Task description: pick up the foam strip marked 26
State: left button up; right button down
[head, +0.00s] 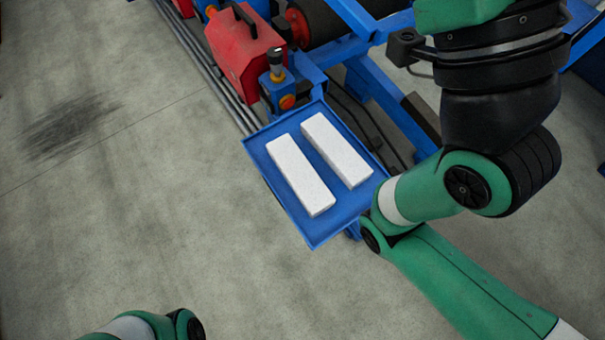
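Two white foam strips lie side by side, flat and a little apart, on a blue tray (330,226). The left foam strip (300,176) reaches nearer the tray's front edge, and the right foam strip (337,150) lies nearer the machine. No number can be read on either strip, so I cannot tell which is marked 26. My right arm's green links cover the area at the tray's right corner, and its gripper does not show. Only a small part of my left arm shows at the bottom left, and its gripper is out of view.
Grey pipes run along the machine's left side. The concrete floor (130,200) to the left is clear.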

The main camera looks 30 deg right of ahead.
dwell(0.4)
pick_arm(q)
jog(key=o, duration=0.8)
